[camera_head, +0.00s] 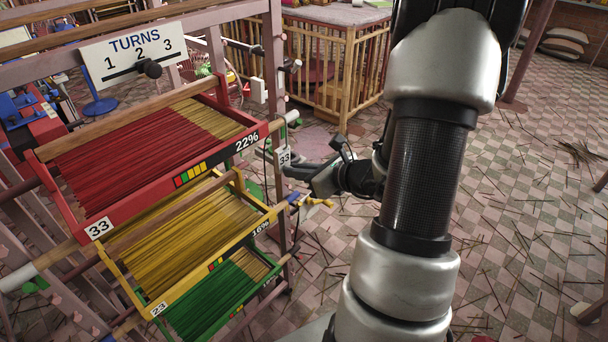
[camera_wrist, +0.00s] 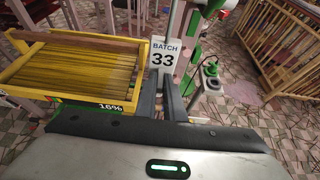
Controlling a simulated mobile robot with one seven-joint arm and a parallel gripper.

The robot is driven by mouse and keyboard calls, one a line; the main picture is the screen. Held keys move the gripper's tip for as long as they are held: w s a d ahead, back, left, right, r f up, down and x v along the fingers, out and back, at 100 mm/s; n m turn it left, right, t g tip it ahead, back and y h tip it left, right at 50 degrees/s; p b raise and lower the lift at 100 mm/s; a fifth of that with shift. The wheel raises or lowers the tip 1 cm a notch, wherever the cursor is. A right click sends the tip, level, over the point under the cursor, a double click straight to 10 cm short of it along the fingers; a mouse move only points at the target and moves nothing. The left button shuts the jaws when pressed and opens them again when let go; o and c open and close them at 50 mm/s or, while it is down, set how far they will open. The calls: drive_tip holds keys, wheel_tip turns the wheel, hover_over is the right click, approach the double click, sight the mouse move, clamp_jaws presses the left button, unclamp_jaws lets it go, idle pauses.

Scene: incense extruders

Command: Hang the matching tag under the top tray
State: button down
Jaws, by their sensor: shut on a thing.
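The top tray (camera_head: 107,216) is red, labelled 33 and 22%, and holds red sticks with a tan section. My gripper (camera_head: 290,168) is shut on a white tag (camera_head: 284,157) that reads 33. In the wrist view the tag (camera_wrist: 163,58) reads BATCH 33 and stands upright between the fingertips (camera_wrist: 172,90). The tag is just right of the red tray's right end, a little below its 22% mark. I cannot tell whether it touches the rack there.
A yellow tray (camera_head: 167,297), labelled 23 and 16%, sits below the red one, with a green tray (camera_head: 234,324) under it. A white TURNS board (camera_head: 133,55) hangs above. A wooden slatted crate (camera_head: 330,85) stands behind. Loose sticks litter the tiled floor.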

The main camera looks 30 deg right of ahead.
drive_tip(key=shift+w+a, duration=0.2)
drive_tip(key=shift+w, duration=0.3)
drive_tip(key=shift+w+a, duration=0.2)
drive_tip(key=shift+w, duration=0.3)
drive_tip(key=shift+f+b, duration=0.9)
drive_tip(key=c, duration=1.5)
unclamp_jaws()
drive_tip(key=shift+s, duration=0.1)
drive_tip(key=shift+o, duration=0.2)
drive_tip(key=shift+s+d, duration=0.1)
drive_tip(key=s+d, duration=0.3)
drive_tip(key=s, duration=0.5)
drive_tip(key=shift+s, duration=0.15)
